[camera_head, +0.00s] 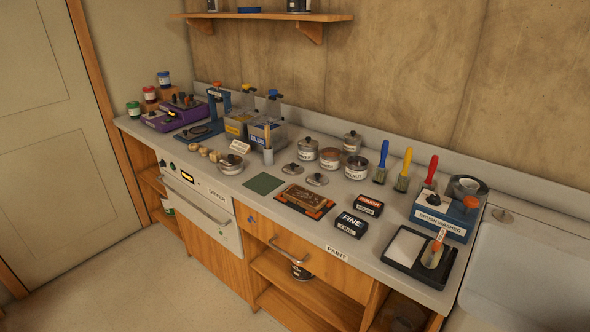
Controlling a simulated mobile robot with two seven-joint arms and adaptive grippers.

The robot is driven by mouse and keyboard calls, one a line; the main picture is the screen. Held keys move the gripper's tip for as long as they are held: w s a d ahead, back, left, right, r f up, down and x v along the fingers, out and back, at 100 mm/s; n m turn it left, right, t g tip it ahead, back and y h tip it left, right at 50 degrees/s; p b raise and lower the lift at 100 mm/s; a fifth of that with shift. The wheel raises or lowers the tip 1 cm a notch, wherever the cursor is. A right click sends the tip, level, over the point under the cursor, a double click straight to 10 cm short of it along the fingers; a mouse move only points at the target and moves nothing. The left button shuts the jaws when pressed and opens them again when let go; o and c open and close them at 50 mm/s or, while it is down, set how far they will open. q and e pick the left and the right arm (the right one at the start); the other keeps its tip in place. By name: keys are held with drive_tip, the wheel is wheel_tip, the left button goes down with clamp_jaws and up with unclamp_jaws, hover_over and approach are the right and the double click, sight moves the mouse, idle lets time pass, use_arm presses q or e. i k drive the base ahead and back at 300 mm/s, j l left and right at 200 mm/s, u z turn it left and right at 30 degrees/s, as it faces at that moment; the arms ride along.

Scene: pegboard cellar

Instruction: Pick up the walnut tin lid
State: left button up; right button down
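Neither of my grippers is in view. Several metal tins stand in a group near the middle of the counter. The front right tin (356,168) has a label that seems to read walnut, and its top looks dark. A tin with a brown top (330,160) stands left of it. Two loose metal lids with dark knobs lie flat on the counter in front of the tins: a left lid (290,169) and a right lid (317,180). I cannot tell which one belongs to the walnut tin. Two other tins, at the left (307,150) and back (352,143), have knobbed lids on.
The counter (231,187) is crowded. A framed brown panel (304,200), a green pad (263,183) and two labelled blocks, the front one black (351,224), lie near the lids. Upright brushes (403,170) stand right of the tins. A sink (530,275) is at far right.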

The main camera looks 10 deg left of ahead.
sight(293, 168)
drive_tip(key=z, duration=0.25)
drive_tip(key=j+z, duration=0.85)
drive_tip(key=j, duration=0.4)
drive_tip(key=k+j+z, duration=0.1)
drive_tip(key=j, duration=0.4)
drive_tip(key=k+j+z, duration=0.1)
drive_tip(key=j, duration=0.4)
drive_tip(key=k+j+z, duration=0.1)
drive_tip(key=j, duration=0.4)
